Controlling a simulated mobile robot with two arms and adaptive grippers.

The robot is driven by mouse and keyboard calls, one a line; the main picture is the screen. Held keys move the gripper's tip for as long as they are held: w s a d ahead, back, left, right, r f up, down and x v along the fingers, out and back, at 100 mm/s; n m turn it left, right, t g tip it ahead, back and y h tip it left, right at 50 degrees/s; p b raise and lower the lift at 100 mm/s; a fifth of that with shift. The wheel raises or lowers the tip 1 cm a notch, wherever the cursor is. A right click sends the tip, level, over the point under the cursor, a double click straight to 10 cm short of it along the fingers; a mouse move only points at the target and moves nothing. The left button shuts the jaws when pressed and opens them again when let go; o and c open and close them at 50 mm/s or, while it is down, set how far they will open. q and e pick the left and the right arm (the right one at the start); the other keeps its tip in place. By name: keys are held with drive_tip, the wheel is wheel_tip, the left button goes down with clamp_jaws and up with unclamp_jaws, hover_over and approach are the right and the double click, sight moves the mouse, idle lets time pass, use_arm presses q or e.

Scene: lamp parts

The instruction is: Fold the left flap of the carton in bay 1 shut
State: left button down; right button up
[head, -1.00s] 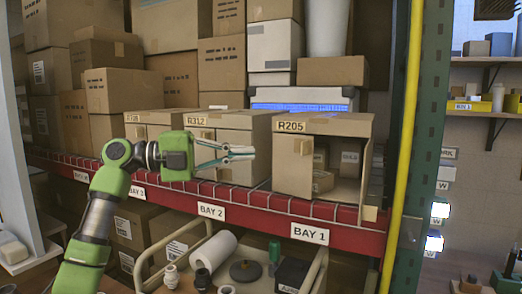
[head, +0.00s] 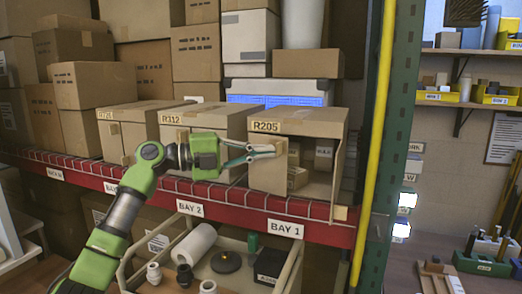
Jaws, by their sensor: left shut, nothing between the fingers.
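The carton in bay 1, marked R205 (head: 312,128), stands on the red shelf above the BAY 1 label. Its left flap (head: 266,176) spans the left half of the front and looks close to flush; I cannot tell whether it is fully shut. The right half is open and shows smaller boxes (head: 324,157) inside. The right flap (head: 338,178) sticks out toward me, nearly edge-on. My left gripper (head: 279,148) is shut and empty, its fingertips in front of the left flap's upper part. Contact is unclear. My right gripper is not in view.
Cartons R312 (head: 208,113) and another (head: 138,110) stand to the left on the same shelf (head: 225,197). A yellow pole (head: 376,150) and a green upright (head: 395,150) stand close on the right. A cart with lamp parts (head: 225,262) is below.

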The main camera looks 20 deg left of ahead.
use_arm(q)
drive_tip(key=w+d+n+t+y+b, duration=0.1)
drive_tip(key=b, duration=0.2)
drive_tip(key=shift+w+d+t+b, duration=0.25)
drive_tip(key=shift+w+t+b, duration=0.05)
drive_tip(key=shift+w, duration=0.05)
drive_tip(key=shift+s, duration=0.1)
